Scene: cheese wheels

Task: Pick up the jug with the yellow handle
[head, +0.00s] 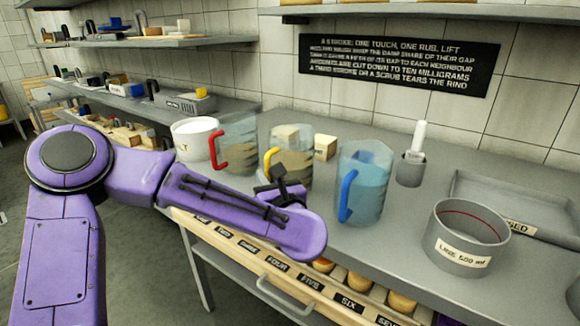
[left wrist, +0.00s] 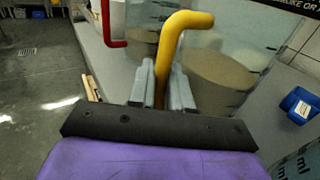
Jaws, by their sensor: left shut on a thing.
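The jug with the yellow handle (head: 297,163) is clear with brownish contents and stands on the grey counter, between a jug with a red handle and a jug with a blue handle. My left gripper (head: 281,183) is at its handle side, partly hidden by my purple arm. In the left wrist view the two grey fingers (left wrist: 168,85) are shut on the yellow handle (left wrist: 172,50), one on each side of it. The jug's clear wall (left wrist: 225,60) is just beyond. My right gripper is not in view.
The red-handled jug (head: 238,145) and the blue-handled jug (head: 365,182) flank it closely. A white tub (head: 194,138) is to the left. A grey cup labelled "LINE 500 ml" (head: 466,240) and a tray (head: 510,205) are to the right. A drawer front (head: 270,262) lies below.

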